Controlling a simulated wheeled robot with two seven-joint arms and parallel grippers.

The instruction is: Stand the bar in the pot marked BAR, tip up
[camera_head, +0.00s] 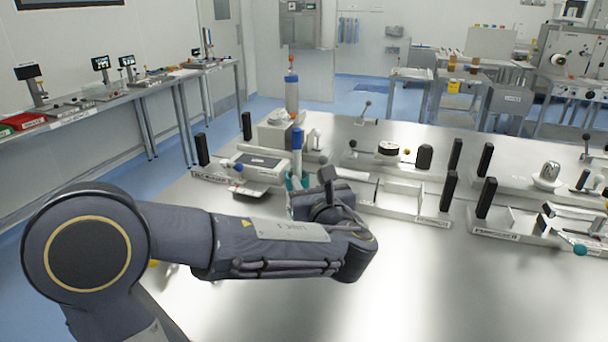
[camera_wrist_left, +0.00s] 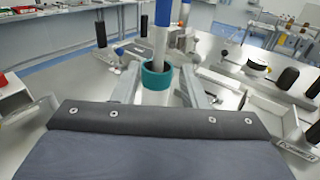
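The bar (camera_head: 297,142) stands upright with a blue section near its top and a pale shaft below; it also shows in the left wrist view (camera_wrist_left: 161,40). Its lower end is inside the teal rim of a pot (camera_wrist_left: 156,78), whose teal also shows in the head view (camera_head: 292,183). No BAR mark is readable. My left gripper (camera_head: 318,200) is low beside the pot. In the left wrist view the left gripper's fingers (camera_wrist_left: 160,88) are spread, one on each side of the pot, apart from the bar. The right gripper is out of view.
A grey cylinder with an orange top (camera_head: 292,92) stands behind the bar. A scale-like device (camera_head: 262,163) is left of it. Black posts (camera_head: 486,160) and low fixtures (camera_head: 400,195) line the right side. The front of the steel table (camera_head: 430,290) is clear.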

